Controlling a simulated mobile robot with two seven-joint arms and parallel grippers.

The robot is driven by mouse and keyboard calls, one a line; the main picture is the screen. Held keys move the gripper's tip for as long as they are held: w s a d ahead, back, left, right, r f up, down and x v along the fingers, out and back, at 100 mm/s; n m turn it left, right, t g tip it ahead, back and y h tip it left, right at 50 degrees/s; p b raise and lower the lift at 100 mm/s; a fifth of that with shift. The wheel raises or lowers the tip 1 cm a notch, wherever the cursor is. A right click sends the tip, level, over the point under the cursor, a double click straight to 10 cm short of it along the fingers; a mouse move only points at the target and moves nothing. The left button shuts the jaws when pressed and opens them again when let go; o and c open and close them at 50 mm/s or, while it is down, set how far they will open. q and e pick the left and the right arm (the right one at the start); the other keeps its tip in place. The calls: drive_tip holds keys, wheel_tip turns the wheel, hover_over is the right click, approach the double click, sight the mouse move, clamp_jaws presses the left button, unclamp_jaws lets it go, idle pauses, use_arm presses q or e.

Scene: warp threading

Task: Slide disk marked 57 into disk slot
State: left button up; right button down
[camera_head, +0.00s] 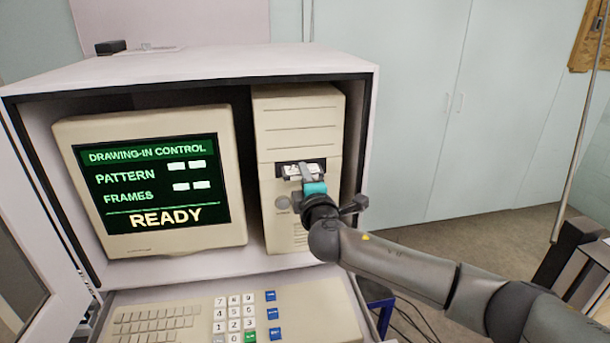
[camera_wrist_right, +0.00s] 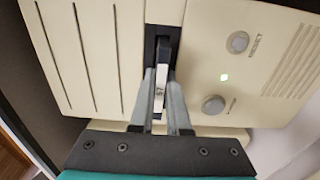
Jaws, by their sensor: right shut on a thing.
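The disk (camera_head: 297,171) is small with a white label and dark marks; its number is too small to read. My right gripper (camera_head: 311,180) is shut on it at the front of the beige computer tower (camera_head: 299,125). The disk slot (camera_head: 281,169) is a dark recess in the tower's front, and the disk lines up with it. In the right wrist view, the disk (camera_wrist_right: 159,95) shows edge-on between the fingers (camera_wrist_right: 161,103), its far end at the dark slot (camera_wrist_right: 151,47). I cannot tell how deep it sits. My left gripper is out of view.
A monitor (camera_head: 150,243) showing READY stands left of the tower inside a white cabinet (camera_head: 215,68). A keyboard (camera_head: 165,320) lies below on a pulled-out shelf. The cabinet's right wall is close to my right wrist.

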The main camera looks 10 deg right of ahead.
drive_tip(key=shift+w+d+r+b, duration=0.1)
drive_tip(key=shift+w+r+b, duration=0.05)
drive_tip(key=shift+r, duration=0.2)
drive_tip(key=shift+w+d+r+b, duration=0.1)
drive_tip(key=shift+r+b, duration=0.05)
drive_tip(key=shift+r, duration=0.2)
drive_tip(key=c, duration=1)
unclamp_jaws()
drive_tip(key=shift+o, duration=0.9)
drive_tip(key=shift+s+a+f, duration=0.1)
drive_tip(key=shift+f, duration=0.05)
drive_tip(key=shift+s+a+f, duration=0.1)
drive_tip(key=shift+s+f, duration=0.15)
drive_tip(key=shift+s, duration=0.1)
drive_tip(key=s, duration=1.5)
drive_tip(key=shift+f, duration=0.3)
